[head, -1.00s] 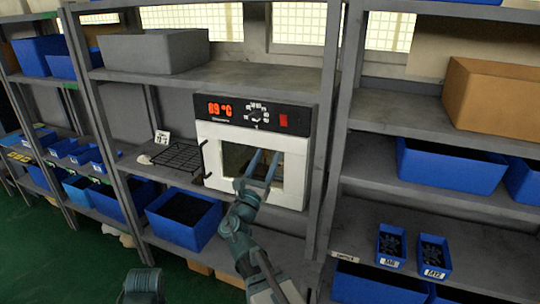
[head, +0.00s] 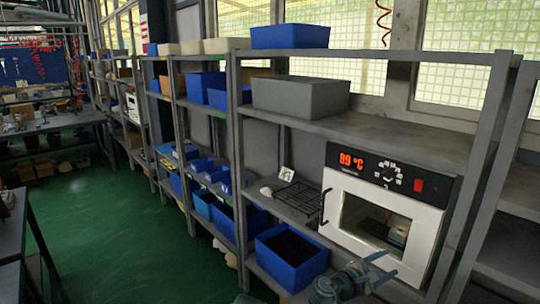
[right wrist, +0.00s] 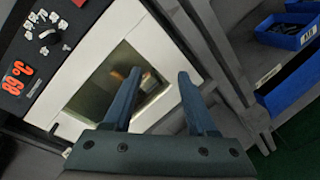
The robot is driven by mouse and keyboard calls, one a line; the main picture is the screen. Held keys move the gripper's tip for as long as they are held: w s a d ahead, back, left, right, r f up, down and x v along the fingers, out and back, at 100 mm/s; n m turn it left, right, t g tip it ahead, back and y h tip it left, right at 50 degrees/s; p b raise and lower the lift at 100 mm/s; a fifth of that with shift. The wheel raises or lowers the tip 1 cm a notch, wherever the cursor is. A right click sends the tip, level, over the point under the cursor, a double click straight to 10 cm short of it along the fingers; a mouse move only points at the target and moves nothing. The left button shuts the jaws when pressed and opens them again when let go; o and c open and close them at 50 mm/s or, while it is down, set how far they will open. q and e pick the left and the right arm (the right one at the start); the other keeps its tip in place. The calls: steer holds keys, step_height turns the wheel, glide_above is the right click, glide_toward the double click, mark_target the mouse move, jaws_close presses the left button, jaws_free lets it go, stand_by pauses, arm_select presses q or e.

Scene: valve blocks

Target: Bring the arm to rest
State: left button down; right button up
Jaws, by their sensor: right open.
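My right gripper (head: 384,265) is in front of the lower part of a white oven (head: 345,205) in the head view. Its two blue fingers are apart with nothing between them. In the right wrist view the open gripper (right wrist: 158,74) points at the oven's window (right wrist: 108,82), and the gap to the oven cannot be judged exactly. The oven door looks closed, and its display reads 89 °C. Something small and partly orange shows dimly behind the glass. My left gripper is not in view.
The oven stands on a grey shelf rack beside a black wire rack (head: 296,197). A blue bin (head: 290,262) is on the shelf below, and a grey bin (head: 300,96) is above. Blue bins (right wrist: 290,30) show at right in the wrist view. Green floor (head: 110,240) is clear at left.

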steer(key=s+a+f+m+g+y+p, duration=0.1)
steer(key=s+a+f+m+g+y, duration=0.1)
steer(key=s+a+f+m+y, duration=0.35)
steer(key=s+a+f+m+g+y, duration=0.2)
steer(key=a+f+g, duration=0.1)
steer(key=a+f, duration=0.45)
arm_select(q)
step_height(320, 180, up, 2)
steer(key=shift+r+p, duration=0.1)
steer(key=shift+p, duration=0.35)
arm_select(e)
steer(key=s+a+f+m+g+y, duration=0.1)
steer(key=s+a+f+y, duration=0.1)
steer(key=a, duration=0.4)
steer(key=s+a+f+m+g+y, duration=0.2)
steer(key=s+a+y, duration=0.2)
steer(key=s+a, duration=0.2)
steer(key=shift+s+a+f, duration=0.15)
steer(key=shift+a+f, duration=0.1)
steer(key=shift+a, duration=0.35)
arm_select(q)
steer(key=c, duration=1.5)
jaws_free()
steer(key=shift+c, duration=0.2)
